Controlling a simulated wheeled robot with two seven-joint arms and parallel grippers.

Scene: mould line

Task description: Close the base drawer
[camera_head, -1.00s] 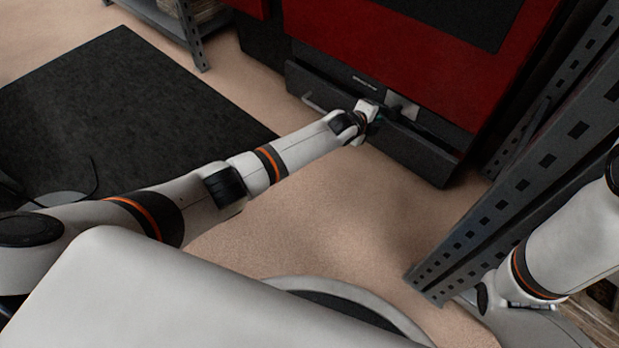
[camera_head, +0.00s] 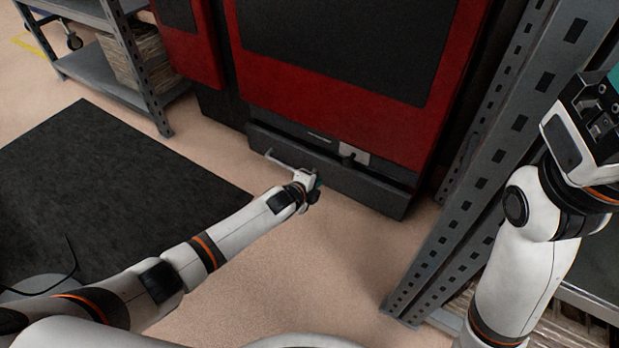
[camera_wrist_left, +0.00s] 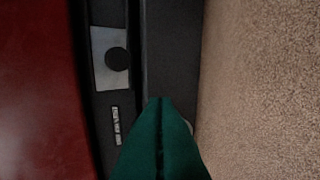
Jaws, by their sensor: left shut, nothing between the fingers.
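The base drawer (camera_head: 345,185) is a long dark grey front low on the red machine, with a light bar handle (camera_head: 283,160) on its left part. A narrow dark gap shows along its top edge; I cannot tell exactly how far it stands out. In the left wrist view the drawer (camera_wrist_left: 172,60) is a dark band beside the machine's base. My left gripper (camera_head: 318,184) is at the drawer front near the handle's right end, and its shut, empty green fingers (camera_wrist_left: 160,108) point along the drawer. Contact is unclear. My right gripper (camera_head: 612,85) is raised at the right edge, partly cut off.
The red machine (camera_head: 345,100) has a metal plate with a dark knob (camera_head: 354,155) above the drawer. A perforated grey rack post (camera_head: 480,190) stands close on the right. A dark mat (camera_head: 110,185) lies left. Bare floor (camera_head: 330,270) is clear before the drawer.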

